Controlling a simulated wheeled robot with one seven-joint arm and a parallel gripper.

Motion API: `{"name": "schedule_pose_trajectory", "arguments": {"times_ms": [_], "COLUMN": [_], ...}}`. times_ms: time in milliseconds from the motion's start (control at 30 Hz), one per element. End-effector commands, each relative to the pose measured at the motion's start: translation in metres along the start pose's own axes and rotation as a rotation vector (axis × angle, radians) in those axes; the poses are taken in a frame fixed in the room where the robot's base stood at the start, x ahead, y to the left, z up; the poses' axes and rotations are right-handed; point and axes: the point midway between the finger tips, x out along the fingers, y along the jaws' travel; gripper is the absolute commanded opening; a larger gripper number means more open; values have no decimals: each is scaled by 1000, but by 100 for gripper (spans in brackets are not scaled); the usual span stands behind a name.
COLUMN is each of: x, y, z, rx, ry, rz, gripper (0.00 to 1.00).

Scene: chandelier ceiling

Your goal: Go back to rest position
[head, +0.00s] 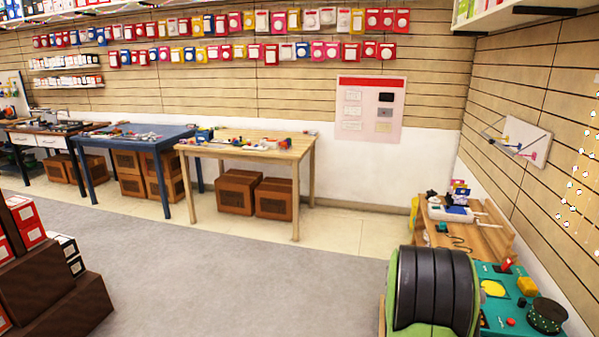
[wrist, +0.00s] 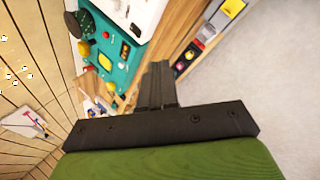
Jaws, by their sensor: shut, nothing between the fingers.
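My gripper (wrist: 158,70) shows in the wrist view, its dark fingers together and nothing between them. It points out over the edge between a wooden bench and the grey floor. In the head view a green and black part of my arm fills the bottom right. My gripper's fingers do not show in the head view.
A teal mat (head: 502,310) with small parts lies at the lower right, beside a wooden bench (head: 490,240) along the right wall. A wooden table (head: 270,143) and a blue table (head: 130,138) stand at the back. Brown boxes (head: 50,280) are at left. The grey floor (head: 230,270) is clear.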

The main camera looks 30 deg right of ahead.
Motion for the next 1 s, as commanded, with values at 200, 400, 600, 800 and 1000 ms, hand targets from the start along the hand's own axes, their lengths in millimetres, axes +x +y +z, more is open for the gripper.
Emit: {"name": "schedule_pose_trajectory", "arguments": {"times_ms": [200,400,600,800,1000], "x": [-184,-314,-363,-366,-365], "y": [-73,-160,-215,-226,-226], "z": [-30,21,89,105,104], "rx": [121,139,115,113,114], "ry": [292,472,534,536,537], "rz": [-178,-394,-535,-562,-561], "gripper": [0,0,0,0,0]}}
